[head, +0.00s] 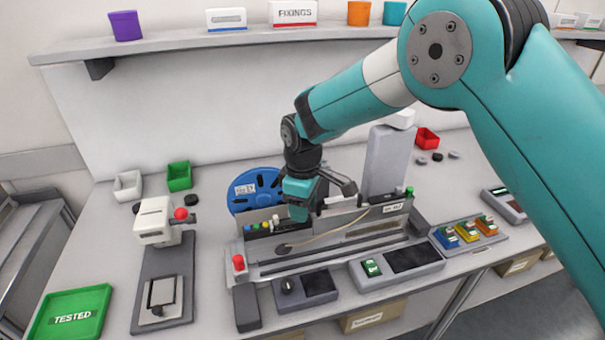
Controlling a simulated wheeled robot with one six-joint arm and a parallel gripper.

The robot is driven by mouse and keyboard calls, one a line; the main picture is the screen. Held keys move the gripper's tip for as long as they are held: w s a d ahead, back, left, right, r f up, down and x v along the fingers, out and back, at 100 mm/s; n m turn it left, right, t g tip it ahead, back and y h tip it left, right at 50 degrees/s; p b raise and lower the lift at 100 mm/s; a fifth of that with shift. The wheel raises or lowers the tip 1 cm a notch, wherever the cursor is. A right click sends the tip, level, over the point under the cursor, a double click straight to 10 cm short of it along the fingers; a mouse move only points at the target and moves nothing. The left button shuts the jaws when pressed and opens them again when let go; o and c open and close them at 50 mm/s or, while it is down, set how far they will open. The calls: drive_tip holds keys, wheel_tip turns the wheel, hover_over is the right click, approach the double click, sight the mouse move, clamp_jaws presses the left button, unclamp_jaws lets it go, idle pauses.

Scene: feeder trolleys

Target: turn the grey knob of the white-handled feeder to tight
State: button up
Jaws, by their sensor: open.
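A long grey feeder (335,262) lies in a fixture on the bench, with a blue reel (243,204) behind its left end. A pale strip runs along it from a dark oval part (283,249). A white block (401,118) sits on top of a tall grey upright behind the feeder; I cannot tell whether it is the white handle. I cannot make out the grey knob for certain; my gripper and wrist cover part of the feeder. My gripper (302,213) is open, pointing down over the feeder's left half. I cannot tell whether it touches anything.
A red button (238,262) and a green-topped post (409,191) stand at the fixture's ends. Control boxes (305,289) line the front. A shelf (200,41) runs above.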

wheel_tip(320, 180, up, 16)
drive_tip(key=b, duration=0.2)
drive_tip(key=shift+r+b, duration=0.15)
drive_tip(key=shift+b, duration=0.25)
